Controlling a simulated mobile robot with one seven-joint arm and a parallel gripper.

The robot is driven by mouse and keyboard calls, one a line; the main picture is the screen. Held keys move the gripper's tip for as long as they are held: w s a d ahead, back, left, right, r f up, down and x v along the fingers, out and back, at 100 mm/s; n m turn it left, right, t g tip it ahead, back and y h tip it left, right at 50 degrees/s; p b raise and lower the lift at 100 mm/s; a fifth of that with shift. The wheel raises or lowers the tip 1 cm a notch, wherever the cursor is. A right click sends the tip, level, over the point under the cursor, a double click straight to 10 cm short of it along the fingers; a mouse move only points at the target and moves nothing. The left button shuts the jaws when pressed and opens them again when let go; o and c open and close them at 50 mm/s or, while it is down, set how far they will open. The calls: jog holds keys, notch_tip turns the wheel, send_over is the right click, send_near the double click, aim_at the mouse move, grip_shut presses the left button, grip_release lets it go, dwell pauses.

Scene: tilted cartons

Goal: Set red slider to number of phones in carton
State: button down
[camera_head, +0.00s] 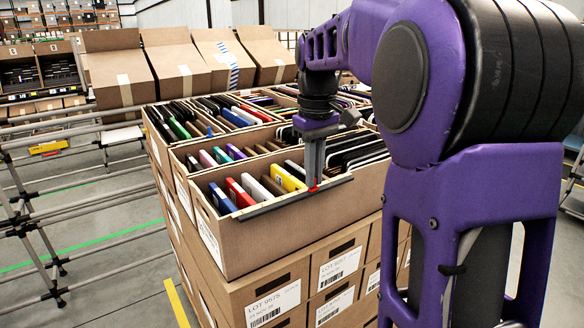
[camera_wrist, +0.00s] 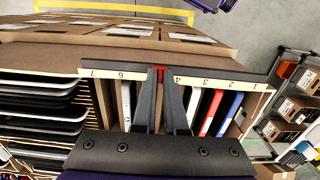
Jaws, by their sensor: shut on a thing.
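The red slider (camera_wrist: 160,68) sits on a scale strip (camera_wrist: 100,72) along the carton's rim. In the wrist view it lies between the marks 6 and 4; the mark between them is hidden by my fingers. My gripper (camera_head: 313,184) points down at the rim and is shut on the slider, which also shows red at its fingertips in the head view (camera_head: 313,189). My fingers hide part of the row in the wrist view.
More phone-filled cartons stand behind, on stacked labelled boxes (camera_head: 273,303). Dark flat devices (camera_wrist: 40,105) fill the neighbouring section at the wrist view's left.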

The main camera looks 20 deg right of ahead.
aim_at(318, 189)
jog(key=shift+w+d, duration=0.3)
jog(key=shift+d, duration=0.4)
jog(key=c, duration=1)
grip_release()
jog(key=shift+o, duration=0.2)
notch_tip(318, 189, up, 17)
jog(key=p, duration=0.3)
jog(key=shift+r, duration=0.2)
